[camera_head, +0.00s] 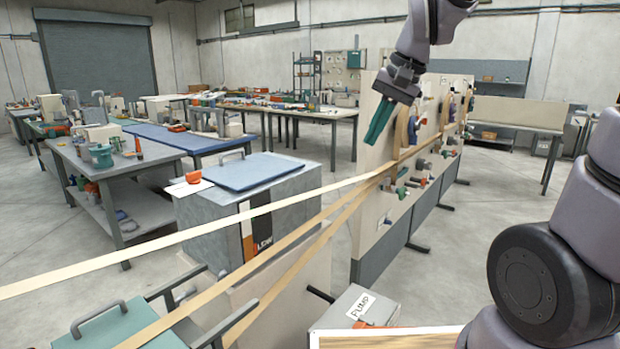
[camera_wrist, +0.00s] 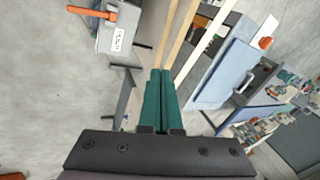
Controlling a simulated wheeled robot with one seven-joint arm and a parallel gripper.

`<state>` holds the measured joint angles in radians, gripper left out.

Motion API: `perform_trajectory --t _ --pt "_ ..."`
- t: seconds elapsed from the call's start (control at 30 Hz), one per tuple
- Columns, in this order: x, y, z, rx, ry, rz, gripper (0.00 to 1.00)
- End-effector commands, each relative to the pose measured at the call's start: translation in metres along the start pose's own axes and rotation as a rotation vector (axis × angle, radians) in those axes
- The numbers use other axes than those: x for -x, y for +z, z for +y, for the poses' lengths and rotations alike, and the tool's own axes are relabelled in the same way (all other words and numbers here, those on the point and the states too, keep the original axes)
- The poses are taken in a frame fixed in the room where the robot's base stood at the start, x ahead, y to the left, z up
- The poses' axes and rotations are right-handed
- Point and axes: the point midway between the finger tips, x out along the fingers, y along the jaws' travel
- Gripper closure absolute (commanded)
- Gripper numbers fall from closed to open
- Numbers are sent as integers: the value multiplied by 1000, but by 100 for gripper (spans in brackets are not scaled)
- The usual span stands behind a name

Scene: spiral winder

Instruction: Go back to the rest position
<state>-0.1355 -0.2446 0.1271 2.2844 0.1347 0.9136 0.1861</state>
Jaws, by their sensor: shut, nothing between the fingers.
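My gripper (camera_head: 379,121) hangs from my arm at the upper right of the head view, with its green fingers pointing down in front of the upright panel row. The fingers are shut with nothing between them. In the wrist view my gripper (camera_wrist: 160,75) also shows its two green fingers lying together. The fingertips appear near the pale belts (camera_head: 270,245) in the picture, but I cannot tell the gap between them.
Upright panels (camera_head: 372,150) with several fittings stand behind the gripper. A grey cabinet with a blue lid (camera_head: 250,172) stands left of the belts. Workbenches (camera_head: 120,165) stand at the left. Bare floor (camera_head: 490,215) lies right of the panels.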

Motion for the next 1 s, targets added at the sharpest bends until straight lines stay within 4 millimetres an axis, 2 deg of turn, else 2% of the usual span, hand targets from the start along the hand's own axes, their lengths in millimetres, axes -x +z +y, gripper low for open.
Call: perform_trajectory --t 0.03,0.2,0.4,0.6,1.0 --pt "17 1 12 10 -6 45 100" --pt "61 9 53 46 -12 176 100" --pt "94 24 93 81 -9 301 100" --pt "106 33 111 98 -5 356 100" --pt "107 33 113 101 -4 360 100"
